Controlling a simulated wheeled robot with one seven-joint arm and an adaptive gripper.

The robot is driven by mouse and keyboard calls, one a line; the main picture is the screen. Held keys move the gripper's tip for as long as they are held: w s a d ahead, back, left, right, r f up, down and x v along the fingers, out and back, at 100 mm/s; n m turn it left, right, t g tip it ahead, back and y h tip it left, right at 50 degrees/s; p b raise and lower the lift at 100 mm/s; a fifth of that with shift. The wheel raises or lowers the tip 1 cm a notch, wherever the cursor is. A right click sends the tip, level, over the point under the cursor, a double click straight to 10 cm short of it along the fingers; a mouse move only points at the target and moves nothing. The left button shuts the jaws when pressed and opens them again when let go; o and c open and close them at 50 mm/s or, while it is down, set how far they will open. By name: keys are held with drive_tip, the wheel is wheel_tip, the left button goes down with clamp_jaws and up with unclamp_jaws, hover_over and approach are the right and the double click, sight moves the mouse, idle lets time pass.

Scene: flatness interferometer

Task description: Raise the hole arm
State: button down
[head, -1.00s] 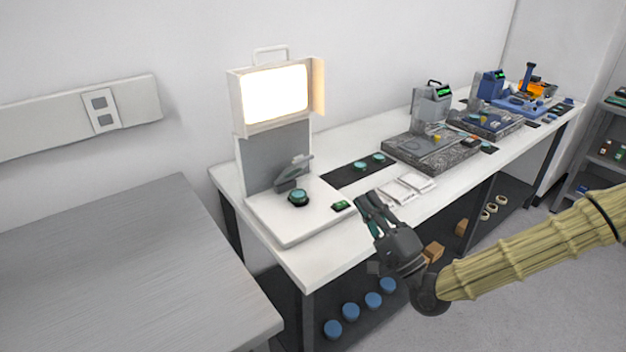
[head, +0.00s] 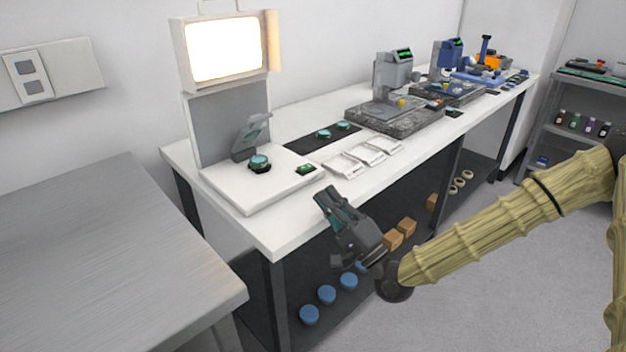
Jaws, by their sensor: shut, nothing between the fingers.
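The interferometer stands at the near left end of the white bench, with a glowing white screen (head: 224,50) above a grey back panel. A small grey tilted arm (head: 251,137), which looks like the hole arm, stands on its white base (head: 245,195). It slants up to the right, with a darker, greenish face; any hole is too small to make out. Just in front of it is a round teal-topped black piece (head: 260,163). My gripper (head: 328,196) is shut and empty. It appears in front of the bench's front edge, right of the base and apart from the arm.
A small green-faced block (head: 305,169) sits on the base's right side. White packets (head: 362,157) lie on the bench to its right. Further back are a grey stone plate (head: 395,118) and blue instruments (head: 448,55). A bare grey table (head: 85,235) fills the lower left.

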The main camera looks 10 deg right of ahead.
sight(265, 118)
drive_tip(key=p+x, duration=0.3)
drive_tip(key=x, duration=1.9)
drive_tip(key=shift+r, duration=0.25)
drive_tip(key=shift+w+r, duration=0.1)
